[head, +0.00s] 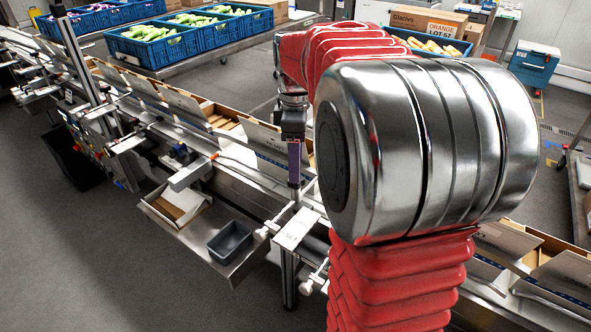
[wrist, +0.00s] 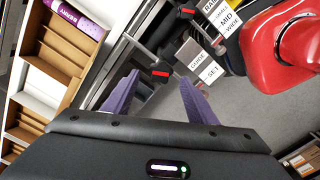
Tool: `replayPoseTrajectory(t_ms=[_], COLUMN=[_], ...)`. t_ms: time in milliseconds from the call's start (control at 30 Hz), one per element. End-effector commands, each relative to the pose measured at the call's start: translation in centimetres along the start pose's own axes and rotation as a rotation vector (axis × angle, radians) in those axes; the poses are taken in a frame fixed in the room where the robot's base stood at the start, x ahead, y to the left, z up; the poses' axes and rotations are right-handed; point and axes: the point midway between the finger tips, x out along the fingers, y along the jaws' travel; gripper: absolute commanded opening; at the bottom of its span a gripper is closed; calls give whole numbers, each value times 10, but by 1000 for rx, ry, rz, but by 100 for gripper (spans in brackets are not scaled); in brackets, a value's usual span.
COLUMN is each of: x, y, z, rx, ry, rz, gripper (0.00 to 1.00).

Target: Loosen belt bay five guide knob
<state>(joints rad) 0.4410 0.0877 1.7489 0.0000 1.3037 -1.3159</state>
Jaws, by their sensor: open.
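My gripper (head: 294,165) is above the belt's near side in the head view, pointing down with purple fingers. In the wrist view my gripper (wrist: 160,98) is open, with nothing between its fingers. A black knob with a red mark (wrist: 160,72) shows just beyond the fingertips, near the gap between them and apart from them. A second such knob (wrist: 187,11) is at the top. Beside them is a label plate reading "SET" (wrist: 203,62); a pale plate (head: 297,229) also shows below my gripper in the head view. I cannot read a bay number.
The belt line (head: 240,135) runs diagonally with open cartons along it. A grey bin (head: 230,241) sits on a low shelf at the near side. My red and steel arm hides much of the right.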

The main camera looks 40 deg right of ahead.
Motion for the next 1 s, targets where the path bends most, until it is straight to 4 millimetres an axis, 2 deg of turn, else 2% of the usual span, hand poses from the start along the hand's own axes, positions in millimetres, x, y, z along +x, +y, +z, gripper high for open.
replayPoseTrajectory(t_ms=[200, 500, 700, 1000], x=[-40, -87, -100, -100], y=[1, 2, 1, 1], z=[-1, -1, -1, -1], rx=[0, 0, 0, 0], ry=[1, 1, 1, 0], rz=[4, 4, 2, 2], gripper=[52, 52, 52, 52])
